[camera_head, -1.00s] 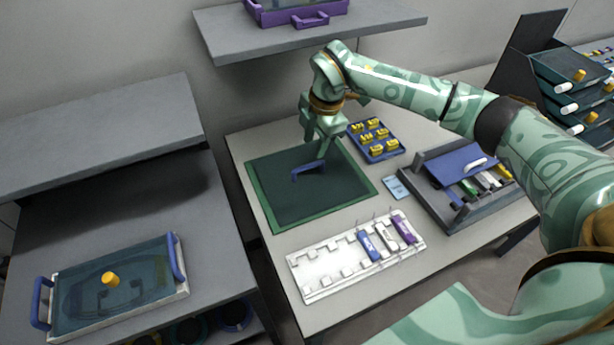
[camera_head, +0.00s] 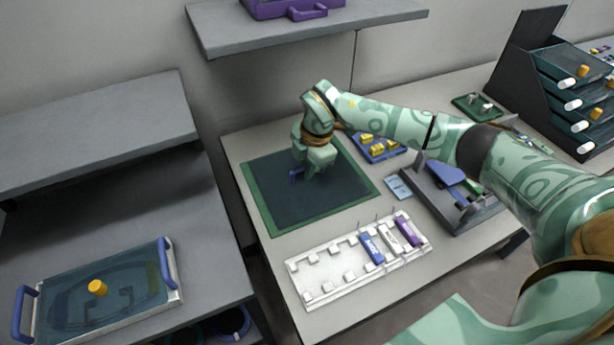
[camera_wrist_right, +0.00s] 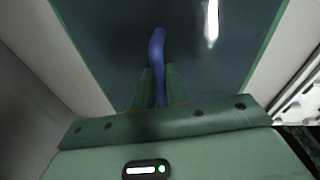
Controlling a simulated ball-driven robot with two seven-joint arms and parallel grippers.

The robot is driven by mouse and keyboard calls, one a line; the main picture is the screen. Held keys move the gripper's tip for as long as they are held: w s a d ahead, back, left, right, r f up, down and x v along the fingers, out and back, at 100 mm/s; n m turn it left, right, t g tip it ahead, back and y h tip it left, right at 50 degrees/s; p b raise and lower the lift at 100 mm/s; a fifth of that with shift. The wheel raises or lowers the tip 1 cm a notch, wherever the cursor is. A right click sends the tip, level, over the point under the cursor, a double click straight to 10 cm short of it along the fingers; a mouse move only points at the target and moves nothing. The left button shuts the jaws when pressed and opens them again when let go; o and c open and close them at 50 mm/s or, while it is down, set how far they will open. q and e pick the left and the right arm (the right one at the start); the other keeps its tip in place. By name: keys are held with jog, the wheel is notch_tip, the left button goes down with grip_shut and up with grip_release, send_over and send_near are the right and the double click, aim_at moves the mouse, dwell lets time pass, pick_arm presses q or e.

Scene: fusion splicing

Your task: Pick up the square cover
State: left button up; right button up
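The square cover (camera_head: 272,206) is a dark teal sheet with a green border and a blue handle (camera_head: 294,177) standing up from it. It lies on the grey table in the head view. My right gripper (camera_head: 306,176) is down at the handle. In the right wrist view, the handle (camera_wrist_right: 157,48) runs between the two fingers (camera_wrist_right: 160,86), which sit close against both its sides, so the gripper looks shut on it. The cover looks flat; I see no clear gap under it. My left gripper is not in view.
A white rack (camera_head: 330,279) with several coloured blocks lies in front of the cover. A blue tray of yellow pieces (camera_head: 369,145) and a grey splicing device (camera_head: 464,217) stand to the right. A handled tray (camera_head: 172,298) sits on the left bench. A shelf (camera_head: 250,38) hangs behind.

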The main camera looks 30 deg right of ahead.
grip_shut()
jog(key=shift+r, duration=0.55)
notch_tip(320, 180, up, 3)
jog(key=shift+d+f+p, duration=0.1)
jog(key=shift+p, duration=0.8)
jog(key=s+d+r+p, duration=0.3)
jog(key=s+d+r, duration=0.5)
jog(key=s+r, duration=0.1)
jog(key=shift+s+d+r+p, duration=0.15)
jog(key=shift+s+d+p, duration=0.2)
jog(key=shift+s, duration=0.55)
